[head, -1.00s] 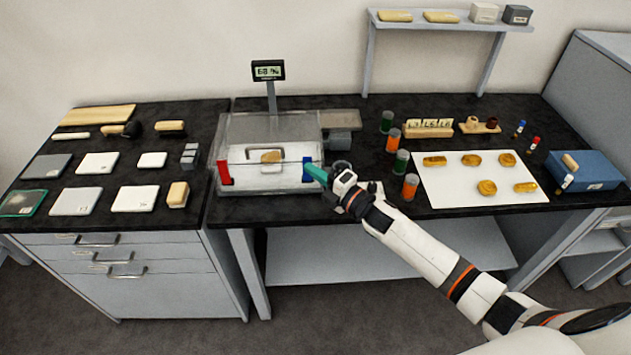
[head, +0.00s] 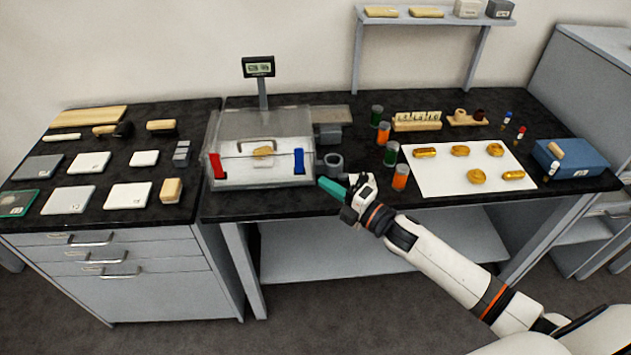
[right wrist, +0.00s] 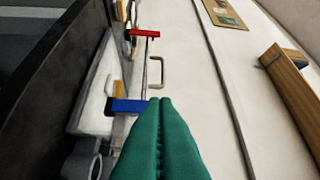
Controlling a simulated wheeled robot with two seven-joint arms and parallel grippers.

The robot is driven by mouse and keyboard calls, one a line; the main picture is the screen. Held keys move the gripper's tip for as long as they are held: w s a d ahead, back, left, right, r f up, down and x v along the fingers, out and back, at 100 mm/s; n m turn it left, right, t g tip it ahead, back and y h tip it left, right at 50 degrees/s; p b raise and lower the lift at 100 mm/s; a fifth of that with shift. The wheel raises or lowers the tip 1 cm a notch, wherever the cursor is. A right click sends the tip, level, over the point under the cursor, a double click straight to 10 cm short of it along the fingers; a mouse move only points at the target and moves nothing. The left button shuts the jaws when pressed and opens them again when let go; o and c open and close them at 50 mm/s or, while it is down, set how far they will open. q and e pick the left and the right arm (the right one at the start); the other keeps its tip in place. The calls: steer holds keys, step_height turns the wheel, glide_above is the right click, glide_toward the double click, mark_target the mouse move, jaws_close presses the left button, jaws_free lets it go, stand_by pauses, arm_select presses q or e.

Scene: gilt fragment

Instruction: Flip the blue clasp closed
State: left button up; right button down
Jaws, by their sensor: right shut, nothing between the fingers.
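A clear box (head: 262,128) with a handle on its lid stands on the dark bench and holds a gilt fragment (head: 263,152). The blue clasp (head: 299,161) is at the right of its front, and the red clasp (head: 217,165) is at the left. In the right wrist view the blue clasp (right wrist: 131,105) lies just beyond my green fingertips, with the red clasp (right wrist: 146,33) farther off. My right gripper (head: 322,181) is shut and empty, right of the blue clasp and apart from it in the head view. My left gripper is not in view.
A grey ring-shaped object (head: 333,162) stands right of the box, near my right gripper. Green and orange jars (head: 400,177) stand farther right, beside a white sheet (head: 470,170) with several gold pieces. A display (head: 258,67) rises behind the box.

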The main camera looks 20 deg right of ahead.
steer(key=shift+r+b+v, duration=0.15)
steer(key=shift+v, duration=0.8)
steer(key=shift+r+b+v, duration=0.1)
steer(key=shift+b+v, duration=0.05)
steer(key=shift+v, duration=0.8)
steer(key=shift+s+a, duration=0.15)
steer(key=shift+s, duration=0.05)
